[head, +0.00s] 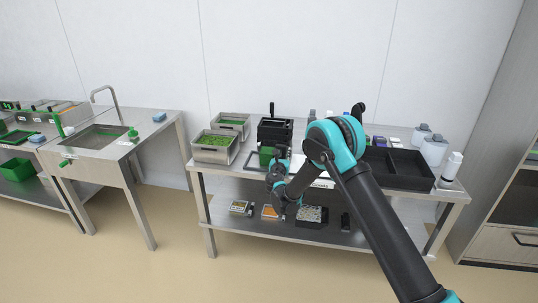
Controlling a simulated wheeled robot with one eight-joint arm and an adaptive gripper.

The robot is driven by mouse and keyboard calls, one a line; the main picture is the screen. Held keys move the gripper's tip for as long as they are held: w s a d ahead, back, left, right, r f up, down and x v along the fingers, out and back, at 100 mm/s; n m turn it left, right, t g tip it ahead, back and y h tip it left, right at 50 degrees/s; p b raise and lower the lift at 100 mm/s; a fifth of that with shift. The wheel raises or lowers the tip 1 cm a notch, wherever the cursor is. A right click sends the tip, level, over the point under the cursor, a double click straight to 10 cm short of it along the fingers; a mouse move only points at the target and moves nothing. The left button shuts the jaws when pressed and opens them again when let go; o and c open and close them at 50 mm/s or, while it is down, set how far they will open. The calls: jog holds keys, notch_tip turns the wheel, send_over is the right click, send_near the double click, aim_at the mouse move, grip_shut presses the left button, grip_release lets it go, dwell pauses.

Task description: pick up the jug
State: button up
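Two white jug-like containers with grey caps stand at the right end of the steel table; the nearer jug (434,150) is larger in view, and the farther one (420,134) is just behind it. I cannot tell which is the task's jug. My gripper (279,208) is at the left-middle of the table, near its front edge, well to the left of both jugs. It is small and dark, and its fingers are not clear. My arm crosses the view from the lower right and hides part of the table.
A black divided tray (398,168) lies left of the jugs, and a white bottle (453,166) stands to their right. Steel bins of green contents (214,147) and a black sealer (274,131) are at left. A cabinet (505,200) stands at far right.

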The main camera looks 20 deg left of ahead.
grip_shut()
